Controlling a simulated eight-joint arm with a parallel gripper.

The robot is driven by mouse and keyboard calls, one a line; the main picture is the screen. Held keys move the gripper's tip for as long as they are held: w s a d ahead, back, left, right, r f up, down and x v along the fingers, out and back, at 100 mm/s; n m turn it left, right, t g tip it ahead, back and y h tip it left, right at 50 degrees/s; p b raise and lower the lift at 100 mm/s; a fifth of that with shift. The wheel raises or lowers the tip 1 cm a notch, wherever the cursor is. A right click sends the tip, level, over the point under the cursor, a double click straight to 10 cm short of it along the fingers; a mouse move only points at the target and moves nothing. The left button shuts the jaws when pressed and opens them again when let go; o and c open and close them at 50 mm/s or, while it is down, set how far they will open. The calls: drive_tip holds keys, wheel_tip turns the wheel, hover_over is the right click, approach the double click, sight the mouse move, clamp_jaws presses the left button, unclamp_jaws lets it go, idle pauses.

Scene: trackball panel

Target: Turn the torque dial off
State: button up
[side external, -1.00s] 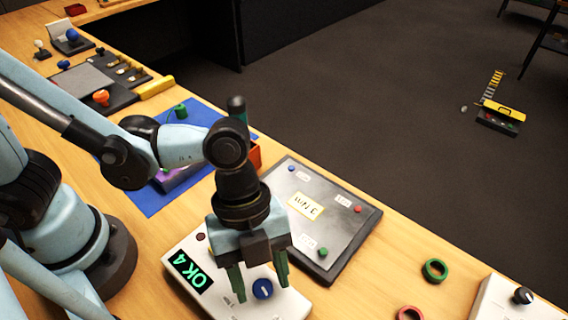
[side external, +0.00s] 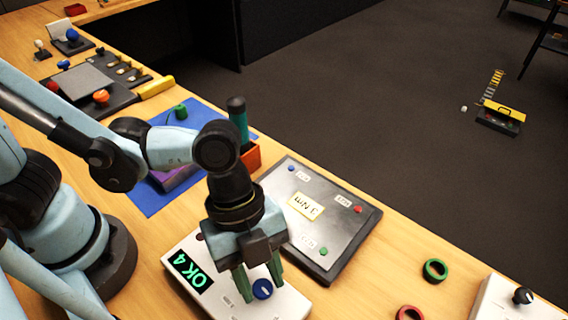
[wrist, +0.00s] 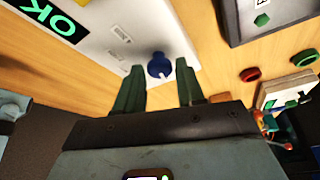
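The blue dial (side external: 262,289) with a white pointer mark sits on a white box (side external: 205,313) that has a green "OK 4" display (side external: 190,270). I take this as the torque dial; its small printed labels are too blurred to read. My gripper (side external: 262,284) points down over it, its two green fingers apart on either side of the dial. The dial (wrist: 158,66) also shows between the fingertips in the wrist view, with a gap on each side. I cannot tell whether the fingertips reach down to its height.
A dark-edged grey panel (side external: 325,215) with a "3 Nm" card (side external: 305,206) lies behind the box. A green ring (side external: 435,270) and a red ring (side external: 409,313) lie right. Another white box with a black knob (side external: 522,296) stands at the right edge.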

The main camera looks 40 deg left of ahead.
drive_tip(key=shift+o, duration=1.4)
drive_tip(key=v, duration=1.2)
drive_tip(key=shift+x, duration=5.95)
drive_tip(key=shift+r, duration=0.1)
